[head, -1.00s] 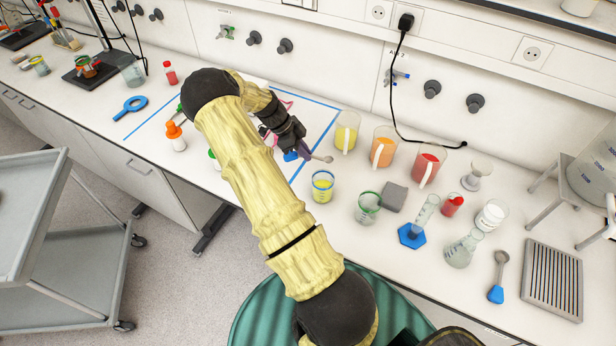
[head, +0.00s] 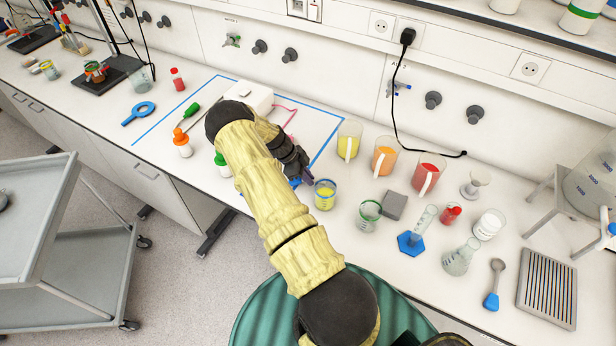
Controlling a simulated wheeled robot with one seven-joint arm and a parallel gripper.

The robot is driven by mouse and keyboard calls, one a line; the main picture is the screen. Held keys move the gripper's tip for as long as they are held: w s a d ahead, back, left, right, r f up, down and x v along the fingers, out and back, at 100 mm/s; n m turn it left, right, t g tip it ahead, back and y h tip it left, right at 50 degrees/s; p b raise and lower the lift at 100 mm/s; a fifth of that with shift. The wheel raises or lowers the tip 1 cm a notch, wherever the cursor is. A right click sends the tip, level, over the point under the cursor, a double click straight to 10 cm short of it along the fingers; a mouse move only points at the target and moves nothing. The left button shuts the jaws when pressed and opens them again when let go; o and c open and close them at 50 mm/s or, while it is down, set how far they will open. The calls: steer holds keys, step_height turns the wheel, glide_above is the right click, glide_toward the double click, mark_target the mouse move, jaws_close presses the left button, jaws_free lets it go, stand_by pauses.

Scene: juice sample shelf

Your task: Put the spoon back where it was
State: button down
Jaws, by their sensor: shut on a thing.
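My gripper (head: 299,172) is just left of the small blue-rimmed beaker of yellow liquid (head: 325,196), above the bench. It is shut on a spoon, of which only a bit of purple handle (head: 308,177) shows beside the fingers. The rest of this spoon is hidden behind my gripper and arm. Another spoon, with a blue handle and grey bowl (head: 493,285), lies on the bench at the right. A blue tape outline (head: 330,146) marks an area of the bench behind and left of my gripper.
Pitchers of yellow (head: 348,138), orange (head: 384,158) and red (head: 427,175) stand behind. A green-rimmed beaker (head: 368,214), grey block (head: 393,205), blue-footed cylinder (head: 418,230) and flask (head: 460,257) stand to the right. A white box (head: 249,95) and dropper bottles are left.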

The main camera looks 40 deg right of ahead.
steer(key=shift+f, duration=0.5)
steer(key=c, duration=1.5)
jaws_free()
steer(key=b+v, duration=0.6)
steer(key=v, duration=0.6)
steer(key=shift+s, duration=0.1)
